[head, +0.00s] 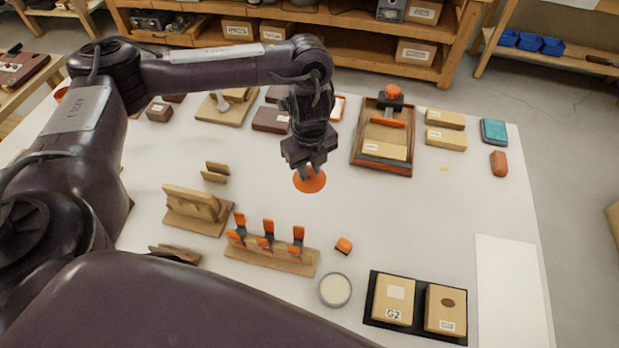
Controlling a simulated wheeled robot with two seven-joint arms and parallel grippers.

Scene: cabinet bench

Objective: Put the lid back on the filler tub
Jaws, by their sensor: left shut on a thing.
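The filler tub (335,290) is a small round grey tub with pale filler showing in its open top. It stands on the white bench near the front, left of the black tray. The lid (310,183) is a flat orange disc, farther back on the bench's middle line. My left gripper (312,172) points down and is shut on the lid, covering part of its far side. I cannot tell whether the lid touches the bench or is just above it. The lid is apart from the tub. My right gripper is not in view.
A wooden rack with several orange-handled clamps (268,240) stands left of the tub. A small orange block (344,245) lies behind the tub. A black tray (372,321) with two wooden blocks is at the right. The bench (420,220) is clear right of the lid.

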